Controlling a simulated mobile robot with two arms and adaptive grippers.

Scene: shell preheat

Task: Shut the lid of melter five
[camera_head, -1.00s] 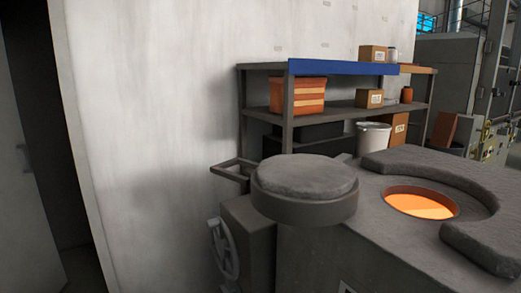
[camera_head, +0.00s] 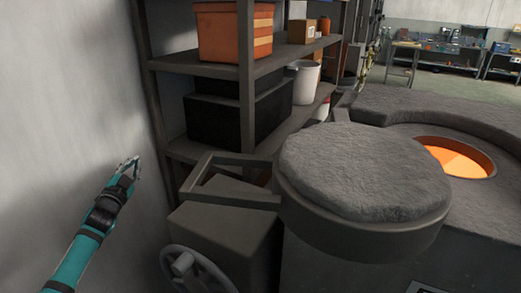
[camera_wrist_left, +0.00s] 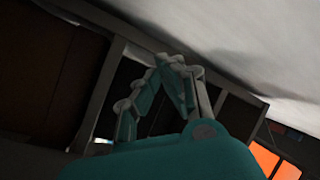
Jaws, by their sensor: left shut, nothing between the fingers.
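The melter's round lid (camera_head: 365,170), grey and rough on top with a dark metal rim, stands swung aside to the left of the glowing orange opening (camera_head: 455,158). The opening is uncovered. A dark bar-frame handle (camera_head: 215,160) sticks out from the lid's left side. My left gripper (camera_head: 134,163) is shut and empty, by the white wall, left of the handle and apart from it. Its closed fingers also show in the left wrist view (camera_wrist_left: 172,62). No number is readable on the melter. My right gripper is not in view.
A metal shelf rack (camera_head: 247,80) stands behind the handle, with an orange crate (camera_head: 234,30), black boxes and a white bucket (camera_head: 305,82). A handwheel (camera_head: 195,272) is below the handle. The white wall (camera_head: 60,120) is close on the left.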

